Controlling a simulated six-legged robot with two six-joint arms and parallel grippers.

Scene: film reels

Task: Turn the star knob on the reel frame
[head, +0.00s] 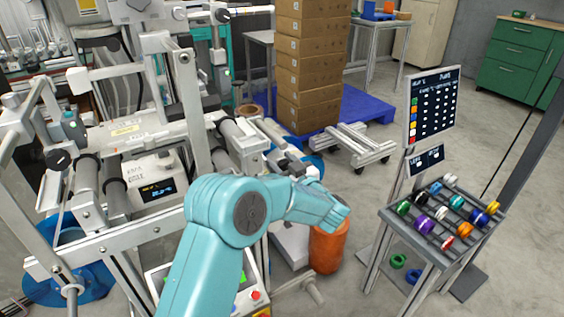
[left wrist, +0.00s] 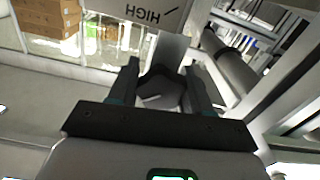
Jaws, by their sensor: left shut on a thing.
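My left gripper (left wrist: 163,72) shows clearly in the left wrist view. Its two dark fingers stand on either side of a dark knob (left wrist: 160,82), the star knob, and are shut on it. The knob sits at the end of a pale bar or plate. Its lobes are partly hidden between the fingers, so I cannot tell its angle. In the head view my teal left arm rises from the bottom middle and bends right, covering the grip area. The reel frame (head: 118,238) stands left of it with rollers and pale rails. My right gripper is not in view.
An orange cylinder (head: 328,248) stands beyond my arm. A rack of coloured reels (head: 490,232) with a dark board (head: 431,105) is at right. Stacked cartons (head: 310,70) stand on a blue pallet (head: 365,107).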

